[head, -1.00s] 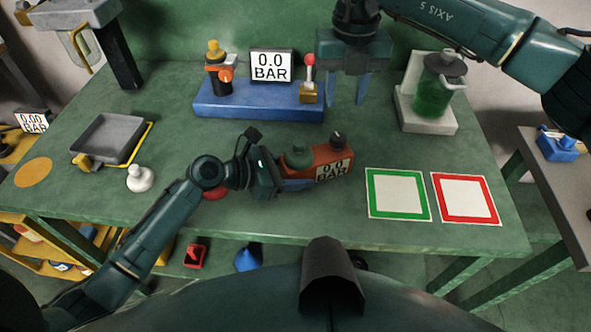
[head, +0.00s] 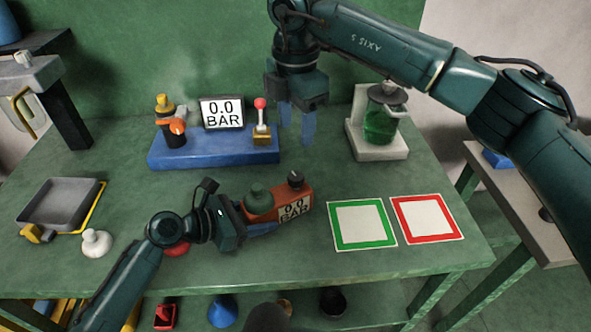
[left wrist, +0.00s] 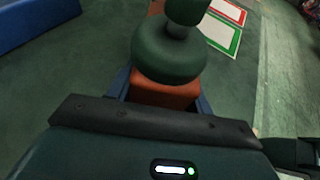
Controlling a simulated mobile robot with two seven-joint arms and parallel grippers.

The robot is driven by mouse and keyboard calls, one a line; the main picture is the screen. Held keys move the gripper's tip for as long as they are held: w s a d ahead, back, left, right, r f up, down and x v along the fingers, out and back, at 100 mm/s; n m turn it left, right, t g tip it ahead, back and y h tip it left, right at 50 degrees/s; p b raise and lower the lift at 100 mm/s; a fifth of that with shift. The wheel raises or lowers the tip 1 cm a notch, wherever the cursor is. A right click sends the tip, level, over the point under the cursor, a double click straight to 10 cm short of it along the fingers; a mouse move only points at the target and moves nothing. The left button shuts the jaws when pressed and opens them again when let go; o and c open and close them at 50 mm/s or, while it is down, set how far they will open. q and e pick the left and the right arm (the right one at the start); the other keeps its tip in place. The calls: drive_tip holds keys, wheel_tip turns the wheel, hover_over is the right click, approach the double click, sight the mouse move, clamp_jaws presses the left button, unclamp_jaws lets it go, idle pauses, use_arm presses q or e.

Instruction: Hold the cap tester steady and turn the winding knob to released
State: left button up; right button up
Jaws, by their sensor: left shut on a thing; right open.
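The cap tester is an orange-red block (head: 270,211) with a 0.0 BAR display, a dark green rounded part and a black knob (head: 295,179) on top, near the table's middle. Which top part is the winding knob is not marked. My left gripper (head: 258,217) is shut on the tester from its left end. In the left wrist view the orange body (left wrist: 165,94) sits between the blue fingers, under the green rounded part (left wrist: 168,57). My right gripper (head: 297,125) is open and empty, fingers pointing down, behind and above the black knob, apart from it.
A blue base (head: 215,150) with a gauge and red-balled lever (head: 260,115) stands behind. A green jar on a stand (head: 381,122) is back right. Green-framed (head: 362,224) and red-framed (head: 427,219) pads lie right. A grey tray (head: 62,203) and white knobbed piece (head: 96,243) are left.

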sight(296, 176)
drive_tip(key=shift+m, duration=0.3)
wheel_tip(296, 176, down, 12)
drive_tip(key=shift+c, duration=0.3)
drive_tip(key=c, duration=0.9)
